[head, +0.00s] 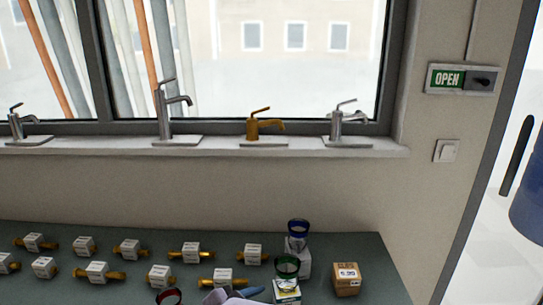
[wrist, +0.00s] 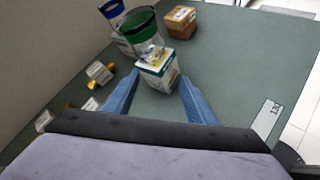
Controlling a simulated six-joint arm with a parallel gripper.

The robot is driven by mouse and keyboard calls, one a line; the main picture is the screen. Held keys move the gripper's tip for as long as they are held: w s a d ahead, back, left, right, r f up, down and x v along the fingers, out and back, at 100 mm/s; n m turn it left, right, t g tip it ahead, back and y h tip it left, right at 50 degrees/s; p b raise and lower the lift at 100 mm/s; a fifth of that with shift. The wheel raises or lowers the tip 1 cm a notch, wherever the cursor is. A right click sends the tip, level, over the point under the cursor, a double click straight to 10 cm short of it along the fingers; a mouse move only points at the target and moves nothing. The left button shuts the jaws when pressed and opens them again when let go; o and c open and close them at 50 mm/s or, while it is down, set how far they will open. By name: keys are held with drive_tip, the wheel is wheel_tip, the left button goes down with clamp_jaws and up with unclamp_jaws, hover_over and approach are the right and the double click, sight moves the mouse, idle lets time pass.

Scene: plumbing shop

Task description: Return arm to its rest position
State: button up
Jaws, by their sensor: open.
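My gripper (wrist: 160,77) shows in the wrist view as two blue fingers spread apart, with nothing clearly held. A white box with green and yellow print (wrist: 156,70) stands just beyond and between the fingertips; I cannot tell how near they are in depth. A green-rimmed clear cup-like piece (wrist: 139,27) is on or just behind that box. In the head view only part of my gripper (head: 240,295) shows at the bottom edge, left of the printed box (head: 286,291) and the green-rimmed piece (head: 287,266). The rest of the arm is hidden.
A blue-rimmed piece (head: 298,229) on a white box and a brown carton (head: 346,279) stand on the green table (head: 345,245). Several brass fittings with white labels (head: 192,253) fill its left. A red ring (head: 168,296) is near my gripper. Taps (head: 263,124) line the sill.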

drive_tip(key=s+d+r+m+g+p, duration=0.2)
drive_tip(key=d+m+g, duration=0.1)
drive_tip(key=d, duration=0.2)
drive_tip(key=s+d+r+m+g+p, duration=0.2)
drive_tip(key=d+m+p, duration=0.1)
drive_tip(key=d, duration=0.3)
drive_tip(key=s+d+r+m+g+y+p, duration=0.2)
drive_tip(key=s+d+r+m+y+p, duration=0.15)
drive_tip(key=s+m+p, duration=0.4)
drive_tip(key=s+d+r+m+g+y+p, duration=0.35)
drive_tip(key=s+r+m+p, duration=0.2)
drive_tip(key=m, duration=0.35)
wheel_tip(320, 180, down, 6)
drive_tip(key=b, duration=0.5)
drive_tip(key=shift+s+a+t, duration=0.25)
drive_tip(key=shift+s+t, duration=0.1)
drive_tip(key=shift+t, duration=0.1)
drive_tip(key=shift+m, duration=0.25)
